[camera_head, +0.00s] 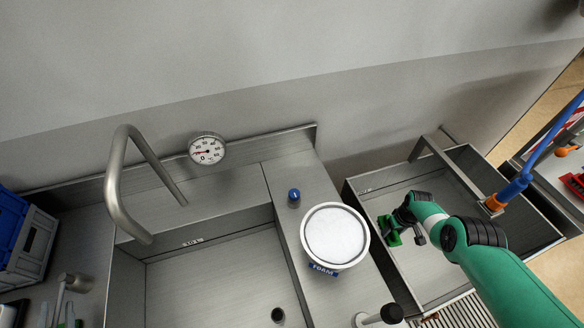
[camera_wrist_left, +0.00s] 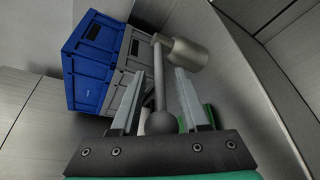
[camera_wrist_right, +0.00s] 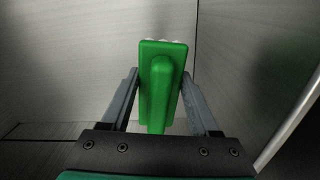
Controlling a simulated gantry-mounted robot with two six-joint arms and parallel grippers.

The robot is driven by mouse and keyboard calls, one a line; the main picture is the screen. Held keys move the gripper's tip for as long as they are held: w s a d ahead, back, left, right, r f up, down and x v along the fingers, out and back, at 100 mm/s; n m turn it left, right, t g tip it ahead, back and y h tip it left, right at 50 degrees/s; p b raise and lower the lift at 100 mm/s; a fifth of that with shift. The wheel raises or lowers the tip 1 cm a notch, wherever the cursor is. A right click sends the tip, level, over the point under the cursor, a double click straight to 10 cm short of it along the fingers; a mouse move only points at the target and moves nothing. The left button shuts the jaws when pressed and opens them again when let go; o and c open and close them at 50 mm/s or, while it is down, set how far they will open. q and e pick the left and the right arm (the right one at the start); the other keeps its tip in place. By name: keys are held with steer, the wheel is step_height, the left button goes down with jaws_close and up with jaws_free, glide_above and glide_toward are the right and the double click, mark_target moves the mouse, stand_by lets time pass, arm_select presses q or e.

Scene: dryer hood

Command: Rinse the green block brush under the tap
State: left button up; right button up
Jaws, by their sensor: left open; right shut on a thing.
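The green block brush (camera_head: 392,232) is held by my right gripper (camera_head: 402,216), inside the right-hand steel basin (camera_head: 375,205). In the right wrist view the brush (camera_wrist_right: 160,85) sits between the shut fingers, with pale bristle tips just showing at its far edge. A large curved tap (camera_head: 115,180) stands over the left sink, far left of the brush. No water is visible. My left gripper (camera_wrist_left: 158,78) is open around a lever with a ball end (camera_wrist_left: 160,122), which comes from a metal cylinder (camera_wrist_left: 182,52). This cylinder shows at the lower left of the head view (camera_head: 75,282).
A blue and grey crate (camera_head: 25,240) stands at the left. A round white-topped foam container (camera_head: 335,237) and a blue knob (camera_head: 294,194) are between the sinks. The left sink (camera_head: 215,275) looks empty.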

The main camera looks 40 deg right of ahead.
arm_select(q)
jaws_close()
